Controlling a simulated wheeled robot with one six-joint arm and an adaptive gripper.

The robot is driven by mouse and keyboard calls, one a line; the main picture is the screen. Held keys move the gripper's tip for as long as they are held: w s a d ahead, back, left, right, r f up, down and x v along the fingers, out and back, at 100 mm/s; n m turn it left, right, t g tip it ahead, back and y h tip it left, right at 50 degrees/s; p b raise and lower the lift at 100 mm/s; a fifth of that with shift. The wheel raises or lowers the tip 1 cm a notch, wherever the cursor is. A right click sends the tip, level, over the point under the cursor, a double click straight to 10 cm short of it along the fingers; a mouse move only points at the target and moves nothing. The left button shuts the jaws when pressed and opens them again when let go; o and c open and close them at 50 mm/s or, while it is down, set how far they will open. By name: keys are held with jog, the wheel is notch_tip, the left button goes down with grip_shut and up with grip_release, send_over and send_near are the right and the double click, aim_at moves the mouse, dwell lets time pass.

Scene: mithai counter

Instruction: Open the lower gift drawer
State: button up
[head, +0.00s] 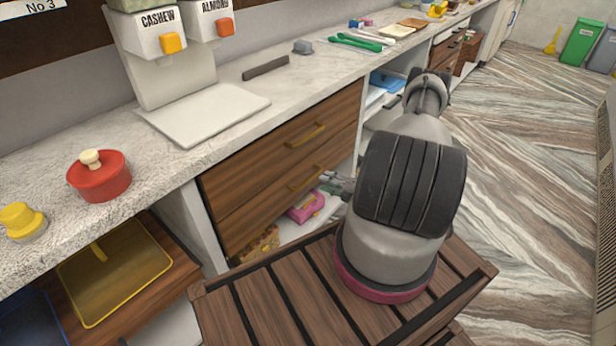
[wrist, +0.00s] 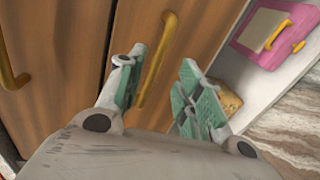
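The lower gift drawer (head: 270,205) is the lower of two wooden drawer fronts under the counter, and it looks shut. Its brass bar handle (head: 305,178) shows in the head view. In the wrist view the scene is turned, and the same handle (wrist: 157,62) appears between my green-padded fingers. My gripper (wrist: 156,92) is open and empty, with a finger on either side of the handle in the picture. I cannot tell how far the tips are from it. In the head view my gripper (head: 338,182) is partly hidden by my arm, just right of the handle.
The upper drawer's handle (head: 305,135) sits above; it is at the left in the wrist view (wrist: 8,70). A pink box (head: 306,207) lies on a low shelf beneath. A red pot (head: 99,176) and white board (head: 205,113) are on the counter. The floor (head: 530,170) at right is clear.

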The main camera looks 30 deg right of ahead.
aim_at(314, 177)
jog(key=shift+m, duration=0.4)
jog(key=x, duration=0.7)
jog(key=shift+w+a, duration=0.15)
jog(key=shift+w, duration=0.25)
grip_shut()
